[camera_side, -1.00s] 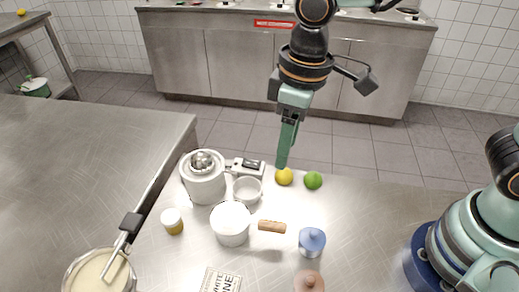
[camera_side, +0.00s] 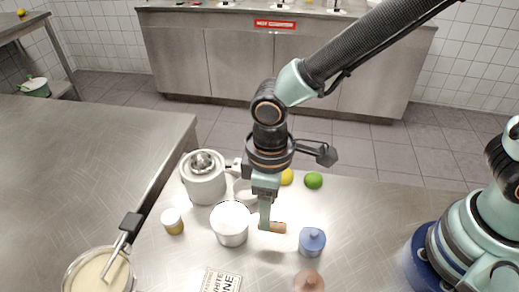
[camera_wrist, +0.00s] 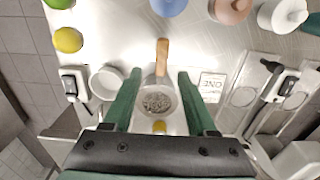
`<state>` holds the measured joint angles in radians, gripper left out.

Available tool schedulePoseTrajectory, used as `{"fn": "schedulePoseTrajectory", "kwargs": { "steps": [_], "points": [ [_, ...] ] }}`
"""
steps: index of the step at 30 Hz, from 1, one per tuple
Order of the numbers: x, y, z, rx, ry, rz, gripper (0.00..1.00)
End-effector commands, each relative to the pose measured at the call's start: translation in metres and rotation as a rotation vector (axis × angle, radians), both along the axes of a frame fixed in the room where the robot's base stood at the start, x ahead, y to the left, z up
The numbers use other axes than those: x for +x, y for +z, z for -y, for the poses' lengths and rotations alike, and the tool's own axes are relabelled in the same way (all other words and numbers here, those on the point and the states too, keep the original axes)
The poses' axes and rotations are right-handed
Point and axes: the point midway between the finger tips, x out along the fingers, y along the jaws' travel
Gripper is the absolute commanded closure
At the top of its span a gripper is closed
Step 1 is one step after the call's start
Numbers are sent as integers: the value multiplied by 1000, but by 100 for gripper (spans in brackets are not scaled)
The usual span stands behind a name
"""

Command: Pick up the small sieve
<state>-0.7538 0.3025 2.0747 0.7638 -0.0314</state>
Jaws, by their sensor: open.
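The small sieve shows in the wrist view with a wooden handle (camera_wrist: 162,56) and a round grey basket (camera_wrist: 157,101). The basket appears to rest at the top of a white tub (camera_side: 230,228); the handle sticks out to the right in the side view (camera_side: 278,228). My gripper (camera_side: 265,227) is open and points down at the handle, beside the tub. In the wrist view its two fingers (camera_wrist: 158,80) stand apart on either side of the sieve, with gaps between. In the side view the finger hides part of the handle.
A grey lidded pot (camera_side: 204,186) and a white bowl (camera_side: 242,190) stand behind the tub. A lemon (camera_side: 287,177) and a lime (camera_side: 313,180) lie at the back. A blue lidded jar (camera_side: 312,242) stands right of the handle, a small yellow jar (camera_side: 172,222) to the left.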

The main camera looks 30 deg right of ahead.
Motion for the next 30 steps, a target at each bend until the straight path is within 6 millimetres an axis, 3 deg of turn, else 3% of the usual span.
{"fn": "schedulePoseTrajectory", "kwargs": {
  "steps": [7, 17, 21, 22, 30],
  "points": [
    [-1, -33, -2, -3, 0, -3, 43],
    [0, -39, -2, -1, 0, -1, 43],
    [0, -39, -2, -1, 0, -1, 96],
    [0, -39, -2, -1, 0, -1, 100],
    [0, -38, -2, 0, 0, 0, 100]
  ]
}}
